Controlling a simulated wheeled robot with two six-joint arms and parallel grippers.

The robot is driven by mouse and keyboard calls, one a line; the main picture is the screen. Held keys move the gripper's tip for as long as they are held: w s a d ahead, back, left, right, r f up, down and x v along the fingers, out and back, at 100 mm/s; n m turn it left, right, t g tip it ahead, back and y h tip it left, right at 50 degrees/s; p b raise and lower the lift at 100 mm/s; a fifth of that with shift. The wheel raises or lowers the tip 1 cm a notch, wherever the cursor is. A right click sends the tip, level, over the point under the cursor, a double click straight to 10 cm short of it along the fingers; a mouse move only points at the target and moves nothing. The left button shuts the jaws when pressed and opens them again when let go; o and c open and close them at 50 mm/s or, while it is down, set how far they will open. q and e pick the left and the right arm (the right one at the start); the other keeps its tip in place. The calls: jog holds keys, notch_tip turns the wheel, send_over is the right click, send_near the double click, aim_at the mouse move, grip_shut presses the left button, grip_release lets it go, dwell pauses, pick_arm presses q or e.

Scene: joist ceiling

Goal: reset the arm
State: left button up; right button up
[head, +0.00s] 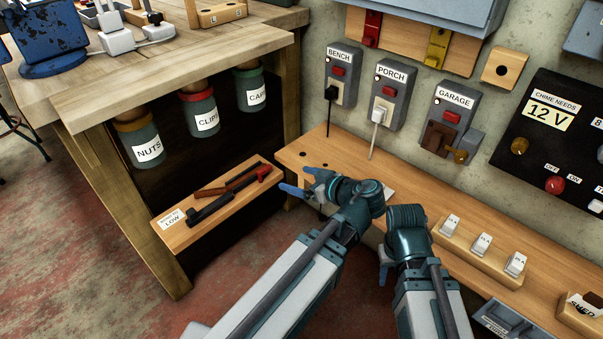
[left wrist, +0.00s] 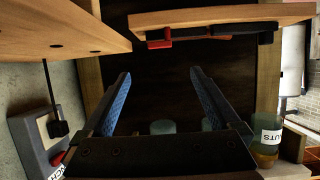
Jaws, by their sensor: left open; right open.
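My left gripper (head: 301,181) reaches past the edge of the wooden wall bench, close to the low shelf's right end. Its blue-padded fingers are apart with nothing between them. In the left wrist view, my left gripper (left wrist: 160,73) also shows as two spread, empty fingers against a dark panel. My right gripper (head: 384,268) hangs below my right wrist over the bench's front edge, and its fingers are mostly hidden by the arm.
The low shelf (head: 178,237) holds red and black tools. Jars hang under the wooden workbench (head: 90,70). The wall bench (head: 300,152) carries a block of white switches (head: 481,243). Outlet boxes with cords (head: 386,98) are on the wall. Floor (head: 90,260) is clear at left.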

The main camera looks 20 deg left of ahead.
pick_arm(q)
jog(key=s+d+f+m+g+h+p, duration=0.25)
jog(key=s+d+f+m+h, duration=0.3)
jog(key=d+m, duration=0.3)
jog(key=s+d+f+m+g+h+p, duration=0.1)
jog(key=s+d+f+m+g+h, duration=0.2)
jog(key=s+d+f+m+h, duration=0.4)
notch_tip(320, 180, up, 40)
jog(key=d+m+y+p, duration=0.1)
jog(key=p, duration=3.6)
jog(key=shift+w+d+r+m+p, duration=0.15)
jog(key=shift+w+r+m+p, duration=0.05)
jog(key=shift+w+m+p, duration=0.2)
